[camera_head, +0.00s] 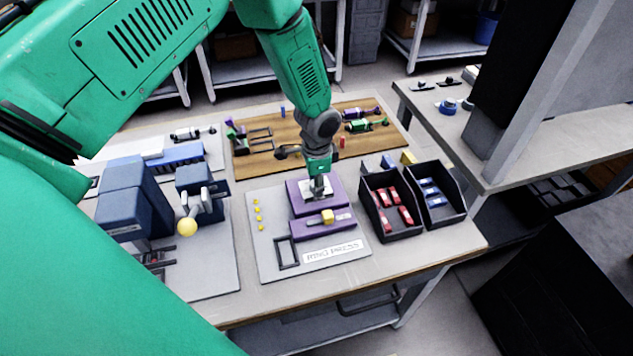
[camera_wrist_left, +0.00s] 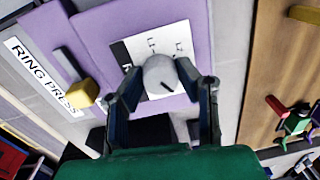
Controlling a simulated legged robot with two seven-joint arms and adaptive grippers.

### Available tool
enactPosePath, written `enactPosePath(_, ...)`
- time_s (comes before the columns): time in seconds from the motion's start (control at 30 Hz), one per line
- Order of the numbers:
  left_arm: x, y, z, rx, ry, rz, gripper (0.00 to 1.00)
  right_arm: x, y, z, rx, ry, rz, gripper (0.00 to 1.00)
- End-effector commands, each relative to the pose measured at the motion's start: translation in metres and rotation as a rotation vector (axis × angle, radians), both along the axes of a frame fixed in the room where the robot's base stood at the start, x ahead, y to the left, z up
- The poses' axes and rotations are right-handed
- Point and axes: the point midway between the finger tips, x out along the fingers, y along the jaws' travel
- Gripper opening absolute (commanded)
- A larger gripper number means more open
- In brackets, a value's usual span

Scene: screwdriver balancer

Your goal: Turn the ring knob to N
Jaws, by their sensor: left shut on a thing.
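The ring knob (camera_wrist_left: 163,75) is a round grey knob with a dark pointer line, on a white label with black letters. It sits on the purple ring press (camera_head: 338,228). My left gripper (camera_wrist_left: 165,90) is shut on the knob from above, with one finger at each side of it. In the head view my left gripper (camera_head: 318,188) comes down on the raised back part of the press and hides most of the knob. The label letters are partly covered, so I cannot tell which letter the pointer marks. My right gripper is not in view.
A blue machine with a yellow ball (camera_head: 187,227) stands to the left. A wooden board (camera_head: 252,163) with tools lies behind.

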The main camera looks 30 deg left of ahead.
Motion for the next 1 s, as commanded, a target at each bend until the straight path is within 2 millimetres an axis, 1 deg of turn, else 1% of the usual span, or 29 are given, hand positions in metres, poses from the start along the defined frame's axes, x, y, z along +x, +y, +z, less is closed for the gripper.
enactPosePath(0.03,0.0064,-0.0003,0.0032,-0.003,-0.018,-0.043,0.00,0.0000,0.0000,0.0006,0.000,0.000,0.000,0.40)
enactPosePath(0.3,0.0059,-0.0013,0.0030,-0.003,-0.018,-0.278,0.00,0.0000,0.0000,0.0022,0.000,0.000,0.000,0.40)
enactPosePath(0.5,0.0054,-0.0013,0.0028,-0.002,-0.017,-0.412,0.00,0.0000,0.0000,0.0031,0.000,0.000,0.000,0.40)
enactPosePath(0.73,0.0052,-0.0020,0.0025,-0.002,-0.016,-0.507,0.00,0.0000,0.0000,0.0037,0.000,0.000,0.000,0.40)
enactPosePath(1.0,0.0048,-0.0020,0.0022,-0.002,-0.016,-0.544,0.00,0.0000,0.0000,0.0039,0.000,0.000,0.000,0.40)
